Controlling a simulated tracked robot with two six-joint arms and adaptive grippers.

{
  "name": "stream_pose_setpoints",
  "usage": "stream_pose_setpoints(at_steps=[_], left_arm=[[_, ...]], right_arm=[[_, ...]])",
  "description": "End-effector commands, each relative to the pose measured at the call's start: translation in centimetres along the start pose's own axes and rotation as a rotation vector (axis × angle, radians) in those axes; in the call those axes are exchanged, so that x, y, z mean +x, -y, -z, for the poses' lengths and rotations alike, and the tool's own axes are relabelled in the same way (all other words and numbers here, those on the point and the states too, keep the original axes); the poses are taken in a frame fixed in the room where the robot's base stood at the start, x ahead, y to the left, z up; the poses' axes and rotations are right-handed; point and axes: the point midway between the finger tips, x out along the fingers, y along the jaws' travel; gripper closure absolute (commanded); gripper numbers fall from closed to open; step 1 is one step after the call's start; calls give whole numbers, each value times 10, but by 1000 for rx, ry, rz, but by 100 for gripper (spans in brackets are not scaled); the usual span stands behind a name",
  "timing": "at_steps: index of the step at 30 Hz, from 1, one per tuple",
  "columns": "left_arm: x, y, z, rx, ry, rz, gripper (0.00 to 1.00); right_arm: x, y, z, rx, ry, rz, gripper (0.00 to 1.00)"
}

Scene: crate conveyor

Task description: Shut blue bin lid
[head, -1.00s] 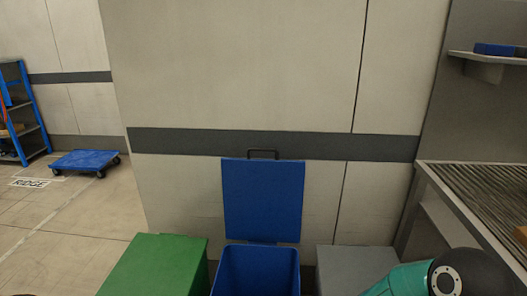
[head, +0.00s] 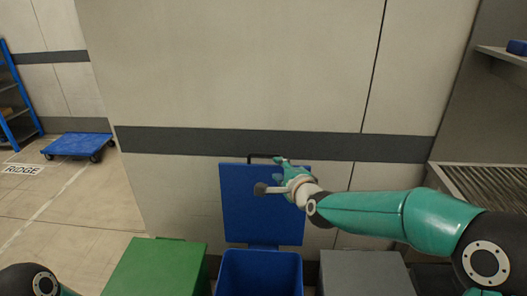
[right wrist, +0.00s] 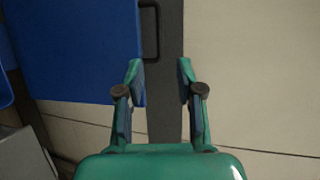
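The blue bin (head: 260,272) stands low in the middle of the head view. Its blue lid (head: 246,215) is open and upright in front of the wall, with a dark handle (head: 262,156) on its top edge. My right gripper (head: 272,175) is at the lid's upper right, close to the handle. In the right wrist view the two fingers (right wrist: 159,70) are apart with nothing held. The lid (right wrist: 75,45) fills the upper left there, and the handle (right wrist: 155,35) lies beyond the fingertips. Contact cannot be told. My left gripper is out of view.
A green bin (head: 158,268) stands left of the blue bin and a grey bin (head: 362,272) right of it. A roller conveyor (head: 490,188) is at the right. A blue trolley (head: 78,145) stands on open floor at the left.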

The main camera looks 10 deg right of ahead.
Motion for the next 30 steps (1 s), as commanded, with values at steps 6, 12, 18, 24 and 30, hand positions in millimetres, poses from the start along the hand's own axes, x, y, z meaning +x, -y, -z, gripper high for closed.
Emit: stream_pose_setpoints(at_steps=[6, 12, 18, 24, 30], left_arm=[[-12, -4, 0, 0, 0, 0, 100], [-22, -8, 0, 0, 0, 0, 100], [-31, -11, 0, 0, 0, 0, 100], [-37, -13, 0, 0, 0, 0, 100], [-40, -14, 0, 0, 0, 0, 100]], right_arm=[[40, 0, 3, 1, -5, -3, 63], [80, -1, 4, -1, -6, -3, 63], [113, -1, 5, 0, -7, -2, 63], [137, -2, 5, 0, -7, -3, 63], [149, -2, 6, -1, -7, -2, 63]])
